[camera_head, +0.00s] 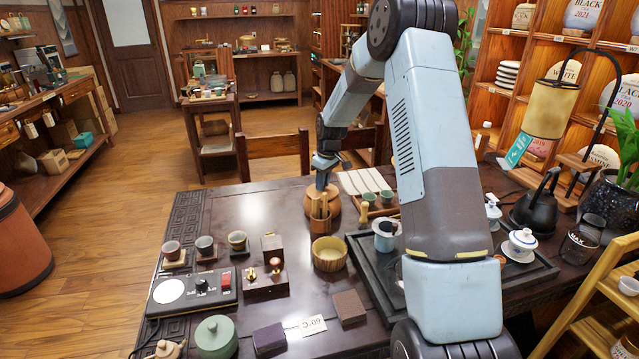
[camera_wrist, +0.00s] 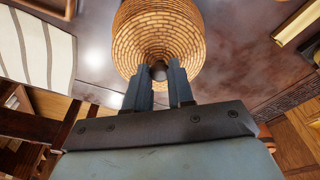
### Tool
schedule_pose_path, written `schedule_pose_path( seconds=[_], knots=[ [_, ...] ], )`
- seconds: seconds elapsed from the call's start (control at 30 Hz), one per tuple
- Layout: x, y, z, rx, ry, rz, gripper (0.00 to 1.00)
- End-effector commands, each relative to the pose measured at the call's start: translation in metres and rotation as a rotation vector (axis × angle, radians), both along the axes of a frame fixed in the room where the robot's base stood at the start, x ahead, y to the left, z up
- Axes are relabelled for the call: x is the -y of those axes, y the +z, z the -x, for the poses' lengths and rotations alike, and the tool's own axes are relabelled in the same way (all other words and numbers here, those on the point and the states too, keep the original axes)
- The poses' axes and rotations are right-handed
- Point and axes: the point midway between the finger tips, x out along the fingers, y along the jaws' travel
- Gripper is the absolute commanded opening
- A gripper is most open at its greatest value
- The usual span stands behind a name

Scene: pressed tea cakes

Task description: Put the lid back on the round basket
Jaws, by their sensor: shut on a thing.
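My gripper (camera_head: 322,184) is shut on the small dark knob (camera_wrist: 158,72) of a round woven tan lid. The lid (camera_wrist: 160,25) fills the top middle of the wrist view, with both fingers at its knob. In the head view the lid (camera_head: 334,205) is partly hidden behind a tea-tool holder; I cannot tell whether it touches the table. An open round container (camera_head: 328,263), which looks like the basket, stands nearer on the table, in front of the holder. Its pale inside shows and nothing covers it.
The tea-tool holder (camera_head: 319,207) stands between the lid and the open container. A dark tea tray (camera_head: 372,275) with a gaiwan is at the right. Small cups and wooden boxes (camera_head: 265,285) stand at the left.

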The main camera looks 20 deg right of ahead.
Motion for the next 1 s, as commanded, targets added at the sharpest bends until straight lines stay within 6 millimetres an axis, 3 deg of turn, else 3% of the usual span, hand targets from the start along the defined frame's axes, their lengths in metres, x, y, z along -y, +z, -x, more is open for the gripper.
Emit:
schedule_pose_path(
  seconds=[0.47,0.5,0.8,0.97,1.0],
  knots=[
    [0.0004,-0.0004,0.0000,0.000,0.000,0.000,0.00],
    [0.0004,-0.0004,0.0000,0.000,0.000,0.000,0.25],
    [0.0005,-0.0005,0.0000,0.000,-0.001,0.000,0.53],
    [0.0007,-0.0005,0.0000,0.000,-0.001,0.000,0.53],
    [0.0006,-0.0006,0.0001,0.000,-0.001,0.000,0.56]
  ],
)
